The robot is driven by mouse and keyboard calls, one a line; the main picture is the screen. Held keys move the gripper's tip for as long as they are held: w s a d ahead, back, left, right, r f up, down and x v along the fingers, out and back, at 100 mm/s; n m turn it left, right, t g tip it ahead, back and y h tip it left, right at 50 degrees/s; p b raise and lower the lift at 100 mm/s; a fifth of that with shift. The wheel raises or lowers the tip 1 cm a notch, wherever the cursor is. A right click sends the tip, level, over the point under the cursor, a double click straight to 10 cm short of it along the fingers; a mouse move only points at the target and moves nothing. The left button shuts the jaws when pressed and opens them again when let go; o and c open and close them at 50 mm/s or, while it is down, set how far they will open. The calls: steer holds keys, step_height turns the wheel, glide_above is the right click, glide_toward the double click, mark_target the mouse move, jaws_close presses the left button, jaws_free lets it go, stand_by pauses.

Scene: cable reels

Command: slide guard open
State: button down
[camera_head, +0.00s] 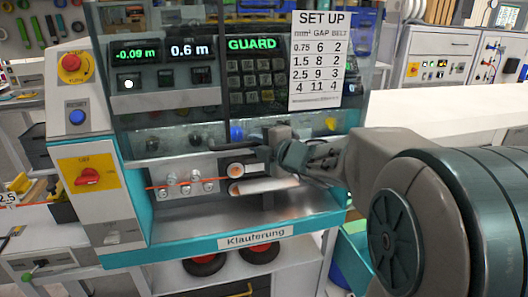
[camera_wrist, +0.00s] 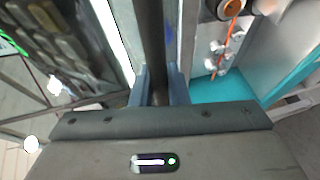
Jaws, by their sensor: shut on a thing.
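The guard is a clear panel (camera_head: 265,110) across the front of the turquoise-edged machine, and controls show through it. A dark handle bar (camera_head: 236,148) runs level near its lower part. My gripper (camera_head: 278,145) comes in from the right and is shut on this bar. In the wrist view the dark bar (camera_wrist: 150,40) stands between the two blue-grey fingers of my gripper (camera_wrist: 160,88). The gripper body hides the bar's lower end there. Rollers with an orange cable (camera_head: 160,187) lie below the handle. A green GUARD sign is lit on the display (camera_head: 252,44).
A yellow-backed red switch (camera_head: 88,177) and a red stop button (camera_head: 73,63) are on the machine's left column. A SET UP sheet (camera_head: 318,60) hangs at upper right. A pale bench (camera_head: 440,110) lies behind my arm.

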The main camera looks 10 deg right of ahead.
steer(key=p, duration=0.5)
glide_toward(246, 109)
steer(key=x, duration=0.5)
steer(key=shift+w+a, duration=0.1)
steer(key=shift+a, duration=0.05)
steer(key=c, duration=1.4)
jaws_free()
steer(key=v, duration=1.4)
steer(key=shift+b, duration=0.45)
